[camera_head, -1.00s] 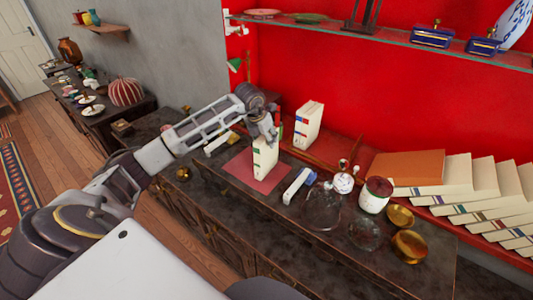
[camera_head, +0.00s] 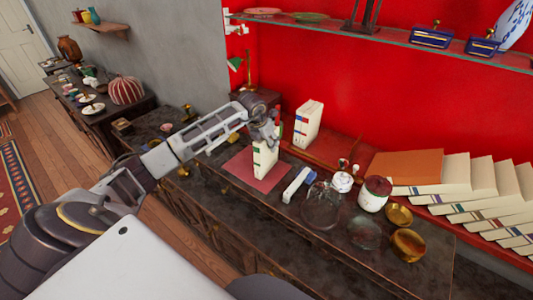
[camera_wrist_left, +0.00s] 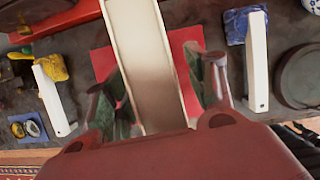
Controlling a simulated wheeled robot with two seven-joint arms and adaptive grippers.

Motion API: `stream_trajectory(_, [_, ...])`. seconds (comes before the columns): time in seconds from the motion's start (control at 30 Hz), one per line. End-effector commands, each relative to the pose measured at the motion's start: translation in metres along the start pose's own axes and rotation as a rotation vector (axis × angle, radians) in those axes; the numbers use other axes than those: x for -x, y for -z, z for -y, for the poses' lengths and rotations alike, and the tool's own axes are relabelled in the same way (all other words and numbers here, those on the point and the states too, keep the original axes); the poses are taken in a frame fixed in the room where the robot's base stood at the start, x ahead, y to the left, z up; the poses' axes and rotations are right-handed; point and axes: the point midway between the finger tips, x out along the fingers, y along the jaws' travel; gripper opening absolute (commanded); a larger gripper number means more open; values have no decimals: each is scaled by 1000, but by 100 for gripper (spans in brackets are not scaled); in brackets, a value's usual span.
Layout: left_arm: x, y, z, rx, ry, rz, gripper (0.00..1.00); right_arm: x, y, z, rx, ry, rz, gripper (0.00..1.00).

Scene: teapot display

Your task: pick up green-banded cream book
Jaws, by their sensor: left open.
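The green-banded cream book (camera_head: 265,162) stands upright on a red mat (camera_head: 240,170) on the dark cabinet top. My left gripper (camera_head: 271,140) is at the upper part of the book, pointing down. In the left wrist view, the cream book (camera_wrist_left: 147,60) runs between the two open fingers of the left gripper (camera_wrist_left: 160,92). Gaps show between the book and each finger, with red mat visible at the right. The green band is not visible in the wrist view. My right gripper is not in view.
Another cream book (camera_head: 308,124) stands behind, to the right. A white block-like object (camera_head: 296,184) with a blue end, a glass dome (camera_head: 321,205), a white jar (camera_head: 374,194) and brass bowls (camera_head: 408,243) stand to the right. Leaning books (camera_head: 470,190) are farther right.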

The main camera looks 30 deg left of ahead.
Motion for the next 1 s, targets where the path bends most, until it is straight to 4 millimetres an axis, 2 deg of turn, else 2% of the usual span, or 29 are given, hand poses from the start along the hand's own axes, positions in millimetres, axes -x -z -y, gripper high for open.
stream_trajectory(1.0, [-4, 2, 0, 0, 0, 0, 55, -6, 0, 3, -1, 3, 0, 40])
